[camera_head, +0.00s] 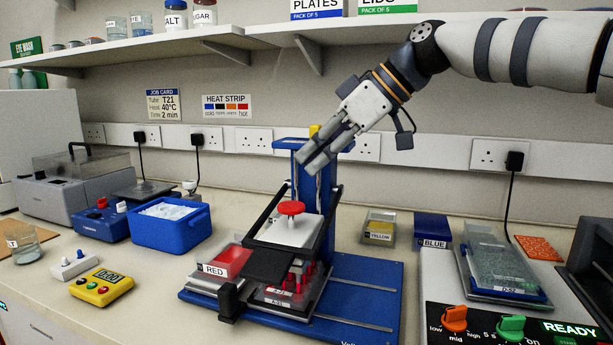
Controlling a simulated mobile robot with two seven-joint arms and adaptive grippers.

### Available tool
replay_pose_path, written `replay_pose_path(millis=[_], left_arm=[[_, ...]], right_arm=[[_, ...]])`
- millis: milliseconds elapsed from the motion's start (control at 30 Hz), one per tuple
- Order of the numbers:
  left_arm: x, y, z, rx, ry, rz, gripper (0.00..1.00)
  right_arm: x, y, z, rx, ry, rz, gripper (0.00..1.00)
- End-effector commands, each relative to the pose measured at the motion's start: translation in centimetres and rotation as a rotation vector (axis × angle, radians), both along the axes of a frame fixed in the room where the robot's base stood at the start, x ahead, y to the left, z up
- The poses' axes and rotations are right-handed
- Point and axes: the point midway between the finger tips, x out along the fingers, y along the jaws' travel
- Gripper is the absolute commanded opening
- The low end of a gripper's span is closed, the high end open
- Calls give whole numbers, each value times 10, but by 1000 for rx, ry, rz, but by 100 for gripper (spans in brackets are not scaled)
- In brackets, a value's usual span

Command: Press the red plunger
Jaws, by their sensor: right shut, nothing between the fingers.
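The red plunger (291,208) is a round red knob on a short stem. It rises from the white top block (288,232) of the blue pipetting stand (358,290). My right gripper (308,167) comes in from the upper right. Its fingers are shut and empty and point down and left. In the picture the fingertips are above the plunger and apart from it, in front of the stand's blue column. My left gripper is not in view.
A RED-labelled tray (228,262) sits on the stand's left. A blue ice box (172,226) and yellow timer (101,287) stand further left. YELLOW (379,229) and BLUE (431,231) boxes are to the right. A shelf (150,48) runs above.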

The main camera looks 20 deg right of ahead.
Motion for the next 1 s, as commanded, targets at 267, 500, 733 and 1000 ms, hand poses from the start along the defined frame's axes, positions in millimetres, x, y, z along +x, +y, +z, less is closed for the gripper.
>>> replay_pose_path(millis=[267,500,733,1000], left_arm=[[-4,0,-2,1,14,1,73],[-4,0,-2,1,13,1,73],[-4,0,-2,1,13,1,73],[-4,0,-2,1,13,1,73]], right_arm=[[-19,-31,32,1,9,1,0],[-24,-38,40,1,9,2,0],[-24,-38,40,1,9,2,0],[-24,-38,40,1,9,2,0]])
